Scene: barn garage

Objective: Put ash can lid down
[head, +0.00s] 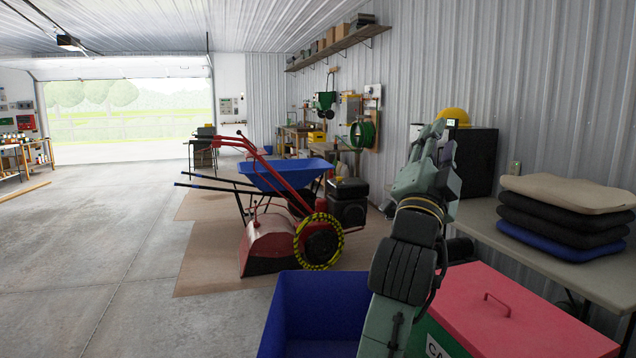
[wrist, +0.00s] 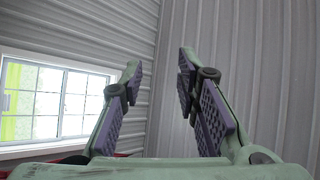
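My gripper (head: 432,140) is raised at the end of my arm, in front of the right-hand wall in the head view. In the wrist view my gripper (wrist: 158,70) is open, its two padded fingers apart with only corrugated wall between them. I cannot make out an ash can for certain in either view. A red lid (head: 505,312) with a thin bar handle lies flat on a green bin (head: 430,338) at the lower right. A white label on the bin is partly hidden by my arm; only its first letters show.
A blue open bin (head: 312,305) stands left of my arm. A table (head: 480,222) along the right wall bears stacked cushions (head: 565,208) and a black box (head: 477,160). A red tiller (head: 280,240) and blue wheelbarrow (head: 285,175) stand ahead. The floor (head: 110,240) at left is clear.

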